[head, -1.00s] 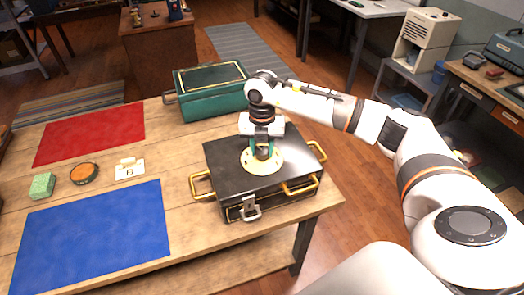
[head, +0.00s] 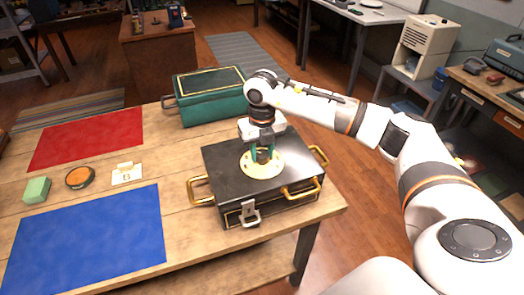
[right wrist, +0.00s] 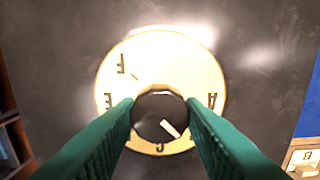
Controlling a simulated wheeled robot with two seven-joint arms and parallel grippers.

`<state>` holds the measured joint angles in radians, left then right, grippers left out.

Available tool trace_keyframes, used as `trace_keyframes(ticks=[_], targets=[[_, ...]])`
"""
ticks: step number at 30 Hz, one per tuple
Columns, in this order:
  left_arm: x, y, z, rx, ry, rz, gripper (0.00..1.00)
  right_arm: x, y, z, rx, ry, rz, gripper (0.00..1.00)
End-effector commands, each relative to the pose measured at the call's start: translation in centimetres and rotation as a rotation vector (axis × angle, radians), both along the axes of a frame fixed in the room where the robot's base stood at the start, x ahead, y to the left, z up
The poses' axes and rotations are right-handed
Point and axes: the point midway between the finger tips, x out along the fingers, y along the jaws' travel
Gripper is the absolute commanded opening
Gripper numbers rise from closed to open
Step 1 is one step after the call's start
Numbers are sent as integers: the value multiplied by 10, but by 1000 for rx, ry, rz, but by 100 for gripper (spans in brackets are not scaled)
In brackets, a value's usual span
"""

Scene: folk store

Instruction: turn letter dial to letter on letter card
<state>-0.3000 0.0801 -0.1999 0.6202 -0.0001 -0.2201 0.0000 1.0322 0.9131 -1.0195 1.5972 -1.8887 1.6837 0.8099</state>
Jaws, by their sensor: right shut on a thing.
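A black case (head: 225,170) with brass handles lies on the wooden table. On its lid is a round cream dial plate (head: 248,170); in the right wrist view the plate (right wrist: 150,60) shows F, E, A and C. My right gripper (head: 263,156) points down and is shut on the black knob (right wrist: 155,105) at the plate's middle. The knob's white mark points to the lower right, between C and A, where a green finger hides the plate. The letter card (head: 127,174) lies left of the case; its letter looks like B in the wrist view (right wrist: 304,160). My left gripper is out of view.
A green box (head: 210,98) stands behind the case. Left are a red mat (head: 88,137), a blue mat (head: 85,240), a green block (head: 36,189) and an orange round tin (head: 80,177). Bare table lies between the card and the case.

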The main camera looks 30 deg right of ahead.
Motion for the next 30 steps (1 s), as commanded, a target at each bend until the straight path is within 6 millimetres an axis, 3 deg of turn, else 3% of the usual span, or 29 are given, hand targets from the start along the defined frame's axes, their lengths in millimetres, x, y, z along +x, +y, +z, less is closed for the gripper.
trace_keyframes(ticks=[6,7,10,22,30], targets=[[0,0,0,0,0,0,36,1,0,1,0,-4,-2,13],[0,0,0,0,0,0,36,1,0,1,0,-4,-2,40],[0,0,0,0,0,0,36,1,0,1,0,-3,-2,57],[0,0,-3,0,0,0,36,1,0,8,0,-4,-3,57],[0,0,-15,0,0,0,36,2,0,59,1,-8,-2,57]])
